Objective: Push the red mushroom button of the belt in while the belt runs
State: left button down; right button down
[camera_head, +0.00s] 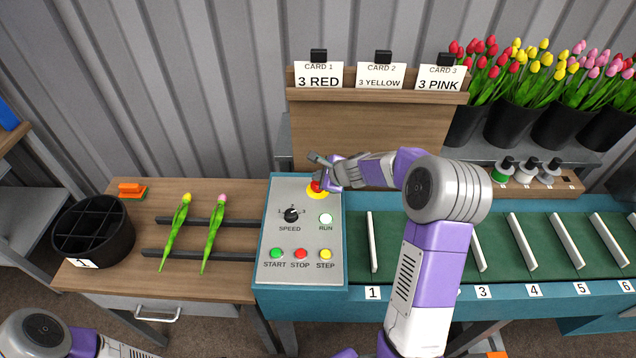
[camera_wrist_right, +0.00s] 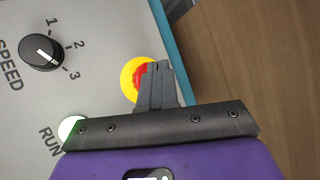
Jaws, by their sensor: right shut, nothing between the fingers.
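The red mushroom button (camera_head: 316,187) sits on a yellow disc at the top right of the grey control panel (camera_head: 277,240). In the right wrist view the red button (camera_wrist_right: 139,76) is partly hidden behind my fingers. My right gripper (camera_head: 322,168) is shut and empty, its fingertips over or at the button; I cannot tell if they touch it. In the right wrist view the right gripper (camera_wrist_right: 153,70) overlaps the button's right side. The green belt (camera_head: 388,240) with white slats lies to the right. The RUN lamp (camera_head: 325,219) looks pale. My left gripper is not in view.
A speed knob (camera_head: 291,214) and START (camera_head: 277,254), STOP (camera_head: 300,254) and STEP (camera_head: 325,254) buttons are on the panel. Two tulips (camera_head: 174,232) lie on rails to the left. A wooden card board (camera_head: 360,127) stands behind the belt, close to my right forearm.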

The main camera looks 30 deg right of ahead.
jog(key=shift+f+b, duration=0.45)
jog(key=shift+f, duration=0.05)
jog(key=shift+r, duration=0.1)
dwell(0.3)
jog(key=shift+r+p, duration=0.8)
jog(key=shift+p, duration=0.05)
notch_tip(320, 180, up, 5)
jog(key=p, duration=0.5)
jog(key=shift+r, duration=0.1)
